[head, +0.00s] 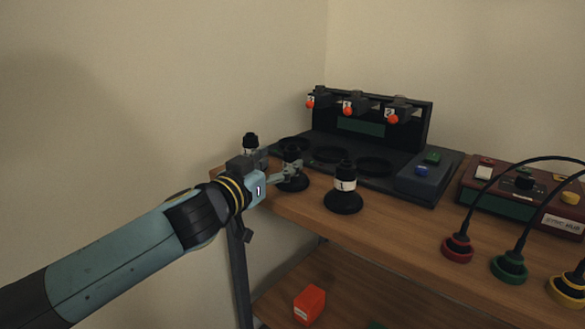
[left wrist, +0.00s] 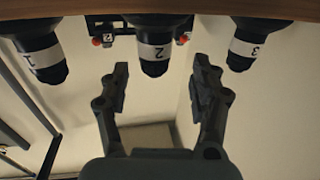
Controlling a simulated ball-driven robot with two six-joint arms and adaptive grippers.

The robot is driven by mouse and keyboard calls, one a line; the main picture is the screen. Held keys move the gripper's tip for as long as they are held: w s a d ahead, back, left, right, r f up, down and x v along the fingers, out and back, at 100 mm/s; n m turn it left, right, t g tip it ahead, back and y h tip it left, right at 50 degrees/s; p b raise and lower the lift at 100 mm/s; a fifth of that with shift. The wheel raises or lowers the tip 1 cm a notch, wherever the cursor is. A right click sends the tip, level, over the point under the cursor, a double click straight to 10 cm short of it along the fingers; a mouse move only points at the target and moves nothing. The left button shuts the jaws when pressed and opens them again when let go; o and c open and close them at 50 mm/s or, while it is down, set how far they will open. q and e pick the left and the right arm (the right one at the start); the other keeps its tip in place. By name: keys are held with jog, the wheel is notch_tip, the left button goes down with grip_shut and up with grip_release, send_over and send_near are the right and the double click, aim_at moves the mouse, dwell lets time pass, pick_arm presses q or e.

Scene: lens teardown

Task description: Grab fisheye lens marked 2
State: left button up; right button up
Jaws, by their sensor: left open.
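The fisheye lens marked 2 (left wrist: 156,52) is black with a white numbered band. It is upside down in the left wrist view, at the top between the fingers. In the head view the middle lens (head: 291,153) stands upright on its flared base near the shelf edge, partly covered by my gripper. My left gripper (head: 281,168) is open and close to it. In the left wrist view the open fingers (left wrist: 161,82) point toward lens 2, one on each side, with no clear contact. My right gripper is out of view.
Lens 1 (head: 343,186) stands to the right and lens 3 (head: 250,141) to the left, behind my gripper. A dark fixture (head: 373,128) with circular recesses is behind them. A red control box (head: 500,200) with cables is at right. An orange box (head: 309,303) sits on the lower shelf.

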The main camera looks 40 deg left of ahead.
aim_at(288, 160)
pick_arm(q)
jog(key=w+p, duration=0.1)
jog(key=w, duration=0.3)
jog(key=shift+d, duration=0.2)
jog(key=shift+w+f+p, duration=0.15)
jog(key=shift+w+p, duration=0.15)
jog(key=shift+w, duration=0.15)
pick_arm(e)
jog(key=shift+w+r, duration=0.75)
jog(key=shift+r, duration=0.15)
pick_arm(q)
grip_shut()
